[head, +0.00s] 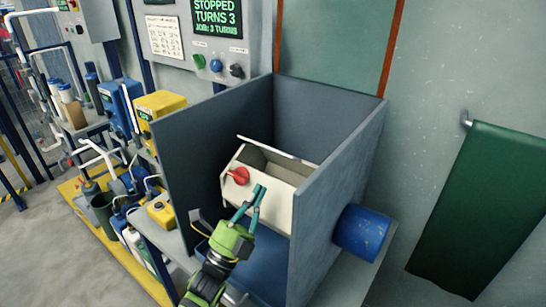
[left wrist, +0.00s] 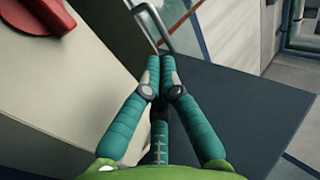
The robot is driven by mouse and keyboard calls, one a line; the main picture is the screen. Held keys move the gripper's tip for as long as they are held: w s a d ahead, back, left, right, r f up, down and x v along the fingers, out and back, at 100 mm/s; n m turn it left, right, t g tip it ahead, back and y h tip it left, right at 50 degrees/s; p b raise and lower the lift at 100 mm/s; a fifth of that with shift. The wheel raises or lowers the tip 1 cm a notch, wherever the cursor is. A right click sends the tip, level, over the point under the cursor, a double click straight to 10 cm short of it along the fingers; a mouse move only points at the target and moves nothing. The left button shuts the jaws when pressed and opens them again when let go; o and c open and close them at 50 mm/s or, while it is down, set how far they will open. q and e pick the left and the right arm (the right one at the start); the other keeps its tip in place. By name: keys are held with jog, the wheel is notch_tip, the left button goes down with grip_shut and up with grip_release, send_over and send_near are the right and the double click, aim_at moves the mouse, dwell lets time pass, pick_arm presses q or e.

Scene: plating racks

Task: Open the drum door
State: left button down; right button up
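The drum (head: 275,205) is a pale box inside an open-topped grey tank, with a red knob (head: 238,176) on its face. A pale door or lid edge (head: 280,151) runs along its open top; I cannot tell how far the door is open. My left gripper (head: 260,190) is in front of the drum, right of and below the knob. In the left wrist view its teal fingertips (left wrist: 160,60) come together beside the drum face, over the end of a thin metal loop (left wrist: 152,25). I cannot tell whether they grip it. My right gripper is not in view.
The grey tank walls (head: 205,160) stand close around the drum and my left gripper. A blue cylinder (head: 362,232) sits outside the right wall. A control panel (head: 215,60) reads "STOPPED TURNS 3". Yellow and blue containers (head: 160,105) stand left. A green cloth (head: 485,210) hangs right.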

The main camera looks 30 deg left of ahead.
aim_at(282, 153)
pick_arm(q)
jog(key=p+x, duration=0.2)
jog(key=x, duration=0.5)
jog(key=shift+w+p, duration=0.1)
jog(key=shift+p, duration=0.2)
jog(key=shift+w, duration=0.2)
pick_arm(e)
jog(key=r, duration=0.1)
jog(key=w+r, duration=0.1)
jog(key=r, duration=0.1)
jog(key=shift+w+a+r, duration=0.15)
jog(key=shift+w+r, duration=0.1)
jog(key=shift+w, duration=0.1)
pick_arm(q)
jog(key=shift+w+r+g+p, duration=0.15)
jog(key=shift+r+g+p, duration=0.15)
jog(key=shift+r+p, duration=0.1)
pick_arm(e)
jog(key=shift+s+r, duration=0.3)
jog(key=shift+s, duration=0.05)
